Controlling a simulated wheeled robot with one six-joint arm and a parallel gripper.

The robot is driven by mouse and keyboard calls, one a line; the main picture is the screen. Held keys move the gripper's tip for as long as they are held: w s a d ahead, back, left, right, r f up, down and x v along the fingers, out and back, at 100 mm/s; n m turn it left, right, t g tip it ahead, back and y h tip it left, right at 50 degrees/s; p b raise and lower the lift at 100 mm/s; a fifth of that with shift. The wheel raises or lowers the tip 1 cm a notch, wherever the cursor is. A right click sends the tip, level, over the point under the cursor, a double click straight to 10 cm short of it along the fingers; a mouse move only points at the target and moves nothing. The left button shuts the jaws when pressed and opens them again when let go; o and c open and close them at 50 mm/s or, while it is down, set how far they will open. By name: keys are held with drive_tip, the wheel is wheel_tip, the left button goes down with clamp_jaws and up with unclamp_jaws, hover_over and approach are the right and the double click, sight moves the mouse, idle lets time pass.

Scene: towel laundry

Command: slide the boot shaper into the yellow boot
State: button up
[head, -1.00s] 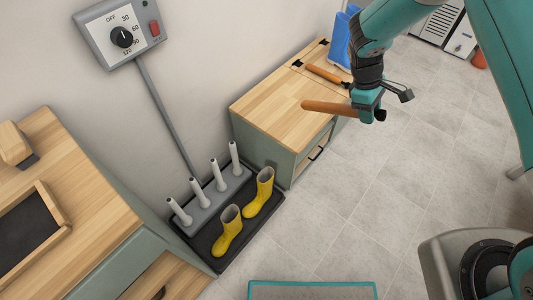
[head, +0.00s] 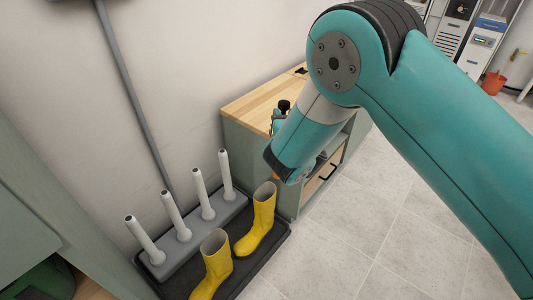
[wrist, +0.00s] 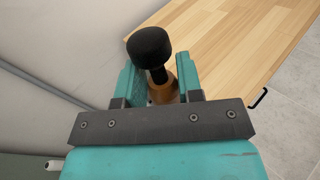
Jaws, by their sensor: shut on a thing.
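Two yellow boots stand upright in a dark tray (head: 254,273), openings up: a rear boot (head: 258,222) and a front boot (head: 213,268), its foot cut off by the picture edge. My gripper (wrist: 160,80) is shut on the boot shaper (wrist: 163,94), a brown wooden piece with a black knob. The knob (head: 283,105) shows above my arm in the head view, and a small brown bit shows just below the arm, above the rear boot. My arm hides most of the shaper and gripper there. The shaper looks roughly upright, apart from the boots.
A grey rack (head: 193,236) with several white upright pegs (head: 200,193) stands against the wall behind the boots. A wood-topped cabinet (head: 254,98) stands beyond the rear boot. Another cabinet (head: 45,215) is at the left. Tiled floor (head: 370,230) is open at the right.

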drive_tip(key=s+a+f+n+y+b, duration=0.2)
drive_tip(key=a+f+y+b, duration=0.1)
drive_tip(key=a+b, duration=0.15)
wheel_tip(320, 180, down, 21)
drive_tip(key=b, duration=1.5)
drive_tip(key=shift+w+a, duration=0.15)
drive_tip(key=shift+w, duration=0.1)
drive_tip(key=shift+r, duration=0.1)
